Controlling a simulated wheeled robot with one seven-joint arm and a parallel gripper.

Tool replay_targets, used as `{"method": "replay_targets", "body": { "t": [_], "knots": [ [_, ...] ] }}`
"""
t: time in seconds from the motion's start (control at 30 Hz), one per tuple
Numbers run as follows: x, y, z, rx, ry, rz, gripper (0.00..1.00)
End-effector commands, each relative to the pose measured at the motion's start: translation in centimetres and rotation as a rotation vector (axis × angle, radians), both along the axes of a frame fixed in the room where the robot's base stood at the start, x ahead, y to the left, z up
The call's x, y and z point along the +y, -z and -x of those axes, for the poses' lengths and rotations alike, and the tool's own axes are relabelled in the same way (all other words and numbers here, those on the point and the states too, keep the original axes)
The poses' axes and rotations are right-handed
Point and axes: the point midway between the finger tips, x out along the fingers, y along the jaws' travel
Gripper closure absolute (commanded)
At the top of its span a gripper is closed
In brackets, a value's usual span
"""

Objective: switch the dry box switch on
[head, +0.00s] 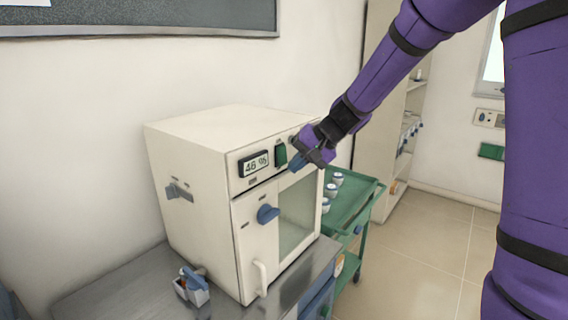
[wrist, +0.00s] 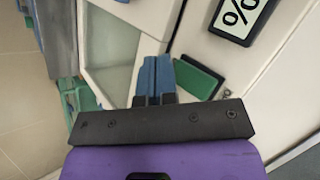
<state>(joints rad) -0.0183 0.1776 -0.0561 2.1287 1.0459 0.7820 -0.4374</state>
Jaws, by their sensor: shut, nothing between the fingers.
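The dry box (head: 190,140) is a cream cabinet on a grey bench, with a display (head: 254,163) reading 46 % and a glass door window. Its green rocker switch (head: 280,154) sits on the front panel just right of the display. In the wrist view the switch (wrist: 199,78) lies just right of the fingertips. My gripper (head: 297,163) is shut and empty, its blue fingers close together in front of the panel, right of the switch. In the wrist view the fingers (wrist: 154,75) point at the panel beside the switch. I cannot tell whether they touch anything.
A blue knob (head: 267,213) and a white handle (head: 261,278) stick out from the box front. A small container (head: 191,291) stands on the bench (head: 120,290) at the left. A green cart (head: 352,203) with several white jars stands right of the box. Floor at the right is clear.

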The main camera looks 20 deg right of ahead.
Motion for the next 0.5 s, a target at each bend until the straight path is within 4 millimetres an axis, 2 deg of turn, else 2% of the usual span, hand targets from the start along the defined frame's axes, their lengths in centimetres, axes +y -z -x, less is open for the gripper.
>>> {"method": "replay_targets", "body": {
  "t": [0.5],
  "knots": [
    [0.36, 0.09, -0.49, 0.001, -0.001, 0.0, 1.0]
  ]
}}
